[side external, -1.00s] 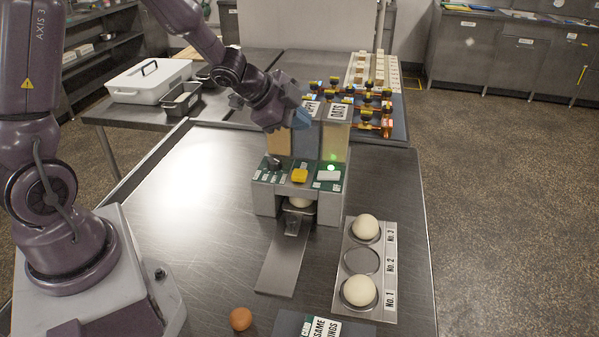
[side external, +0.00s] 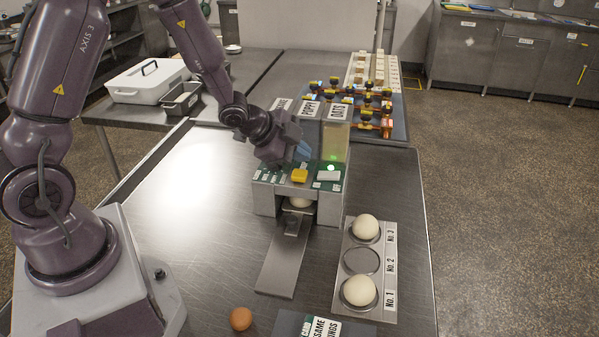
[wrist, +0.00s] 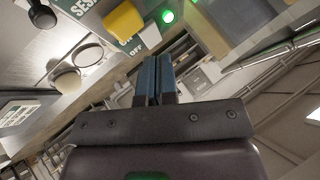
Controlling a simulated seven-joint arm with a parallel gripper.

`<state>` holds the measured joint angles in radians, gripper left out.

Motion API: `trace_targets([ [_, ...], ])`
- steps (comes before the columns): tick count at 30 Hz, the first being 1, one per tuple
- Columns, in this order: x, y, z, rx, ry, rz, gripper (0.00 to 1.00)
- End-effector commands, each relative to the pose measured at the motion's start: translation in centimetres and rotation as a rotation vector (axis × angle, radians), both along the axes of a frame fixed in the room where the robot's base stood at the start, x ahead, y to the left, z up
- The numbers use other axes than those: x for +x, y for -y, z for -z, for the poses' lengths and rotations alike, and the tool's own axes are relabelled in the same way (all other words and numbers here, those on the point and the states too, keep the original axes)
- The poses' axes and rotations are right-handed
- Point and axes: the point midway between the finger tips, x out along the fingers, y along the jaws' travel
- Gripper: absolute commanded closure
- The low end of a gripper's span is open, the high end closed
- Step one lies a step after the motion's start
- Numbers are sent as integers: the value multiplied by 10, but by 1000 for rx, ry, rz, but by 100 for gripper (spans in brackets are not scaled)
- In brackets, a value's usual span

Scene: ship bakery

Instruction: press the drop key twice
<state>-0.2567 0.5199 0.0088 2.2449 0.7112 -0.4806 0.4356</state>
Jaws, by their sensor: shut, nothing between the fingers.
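The dispenser (side external: 328,208) stands on the steel table with a green panel on its front. A raised yellow key (side external: 299,176), likely the drop key, sits mid-panel; its label is not readable. It also shows at the top of the wrist view (wrist: 124,20). A white key (side external: 329,175) and a lit green lamp (side external: 331,167) are to its right. My gripper (side external: 303,153) is just above and behind the yellow key, apart from it as far as I can tell. Its blue fingers (wrist: 153,68) are shut and empty. My wrist hides the panel's left rear, including the dark knob.
A pale ball (side external: 300,202) sits under the dispenser, above a metal chute (side external: 282,265). A tray (side external: 390,238) at right has balls at No. 1 and No. 3; No. 2 is empty. Hoppers (side external: 336,135) rise close behind the panel.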

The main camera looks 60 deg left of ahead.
Motion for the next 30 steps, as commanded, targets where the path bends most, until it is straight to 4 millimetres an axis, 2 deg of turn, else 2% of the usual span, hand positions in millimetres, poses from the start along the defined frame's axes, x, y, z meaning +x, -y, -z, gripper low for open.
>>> trace_targets([
  [7,0,0,14,3,0,0,100],
  [30,0,0,14,3,1,0,100],
])
